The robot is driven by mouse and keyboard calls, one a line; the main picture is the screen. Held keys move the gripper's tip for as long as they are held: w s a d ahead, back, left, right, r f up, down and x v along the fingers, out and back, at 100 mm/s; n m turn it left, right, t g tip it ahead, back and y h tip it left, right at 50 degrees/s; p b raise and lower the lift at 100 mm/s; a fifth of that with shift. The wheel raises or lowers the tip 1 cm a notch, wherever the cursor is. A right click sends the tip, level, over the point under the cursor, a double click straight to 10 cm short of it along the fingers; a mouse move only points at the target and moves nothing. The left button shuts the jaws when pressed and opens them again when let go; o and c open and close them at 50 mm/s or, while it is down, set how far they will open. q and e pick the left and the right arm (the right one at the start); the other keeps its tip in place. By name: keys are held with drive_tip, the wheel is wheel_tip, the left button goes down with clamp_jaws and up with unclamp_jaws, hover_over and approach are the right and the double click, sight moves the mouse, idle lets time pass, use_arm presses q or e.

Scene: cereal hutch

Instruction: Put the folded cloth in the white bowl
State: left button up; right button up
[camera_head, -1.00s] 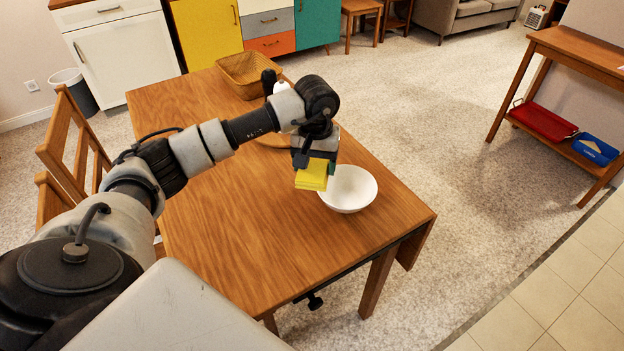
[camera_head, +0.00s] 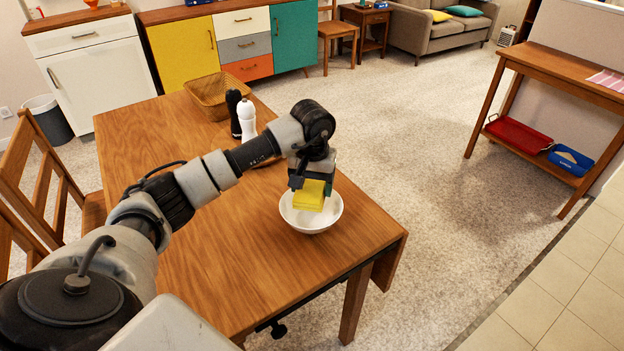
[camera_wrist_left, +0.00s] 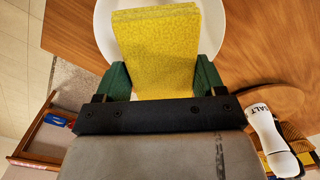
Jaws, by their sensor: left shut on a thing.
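The folded cloth (camera_head: 309,195) is yellow and hangs in my left gripper (camera_head: 312,183), which is shut on it. The white bowl (camera_head: 325,222) stands on the wooden table near its right end. In the head view the cloth overlaps the bowl's opening. In the left wrist view the cloth (camera_wrist_left: 160,50) is between the green fingertips, with the white bowl (camera_wrist_left: 103,35) behind it. I cannot tell whether the cloth touches the bowl. My right gripper is not in view.
On the wooden table (camera_head: 230,265) stand a wicker basket (camera_head: 208,97), a black shaker (camera_head: 234,112) and a white salt shaker (camera_head: 247,120). A wooden chair (camera_head: 45,175) is at the left. A side table (camera_head: 560,70) with a red tray (camera_head: 518,136) is at the right.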

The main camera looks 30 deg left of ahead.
sight(312, 185)
use_arm(q)
drive_tip(key=shift+f+b, duration=0.85)
drive_tip(key=shift+f, duration=1)
drive_tip(key=o, duration=1)
drive_tip(key=shift+r, duration=0.25)
wheel_tip(312, 185, up, 7)
drive_tip(key=p, duration=0.4)
drive_tip(key=shift+f, duration=0.2)
